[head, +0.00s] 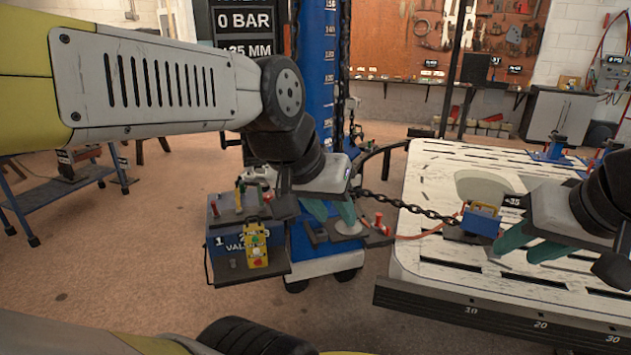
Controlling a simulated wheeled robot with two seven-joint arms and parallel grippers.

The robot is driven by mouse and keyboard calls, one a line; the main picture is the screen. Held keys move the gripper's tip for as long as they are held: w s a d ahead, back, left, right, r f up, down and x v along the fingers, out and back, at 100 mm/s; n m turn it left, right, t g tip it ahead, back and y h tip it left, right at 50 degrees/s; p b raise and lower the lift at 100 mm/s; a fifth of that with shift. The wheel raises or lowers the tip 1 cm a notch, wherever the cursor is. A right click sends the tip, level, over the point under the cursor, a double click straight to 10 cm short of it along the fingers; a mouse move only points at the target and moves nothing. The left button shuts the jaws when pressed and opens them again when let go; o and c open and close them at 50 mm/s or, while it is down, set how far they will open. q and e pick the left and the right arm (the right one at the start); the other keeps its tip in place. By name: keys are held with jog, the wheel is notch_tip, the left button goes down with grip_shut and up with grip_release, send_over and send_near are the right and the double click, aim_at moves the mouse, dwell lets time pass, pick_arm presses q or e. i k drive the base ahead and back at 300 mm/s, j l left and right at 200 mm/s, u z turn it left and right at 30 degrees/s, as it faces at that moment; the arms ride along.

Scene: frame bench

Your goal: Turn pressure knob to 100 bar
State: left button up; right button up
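A display board (245,22) at the back reads 0 BAR, with a MM line below it. A blue valve box (228,225) with levers, a dark side shelf and the label VALVE stands at the centre. I cannot tell for sure which part is the pressure knob; a round silver piece (348,229) sits at the box's right side. My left gripper (331,210) points down just above that piece, its teal fingers apart. Whether they touch it is unclear. My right gripper (530,244) is over the white slotted table, its teal fingers apart, beside a blue block.
A yellow pendant (256,246) with buttons hangs on the valve box front. A chain (410,206) runs from the blue column (318,80) to the blue block (481,220) on the white slotted table (440,255). A blue trestle (70,185) stands at left.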

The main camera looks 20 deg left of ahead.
aim_at(266, 187)
jog(key=i+j, duration=0.1)
jog(key=j, duration=0.35)
jog(key=i+j, duration=0.15)
jog(key=j, duration=0.35)
jog(key=i+j+z, duration=0.1)
jog(key=j, duration=0.35)
jog(key=j+z, duration=0.3)
jog(key=j, duration=2.65)
jog(key=i+j, duration=0.15)
jog(key=j, duration=0.2)
jog(key=i+j+z, duration=0.1)
jog(key=j, duration=0.25)
jog(key=i+j, duration=0.15)
jog(key=j, duration=0.2)
jog(key=i+j, duration=0.1)
jog(key=j, duration=0.25)
jog(key=i+j+z, duration=0.1)
jog(key=j, duration=0.25)
jog(key=i+j, duration=0.45)
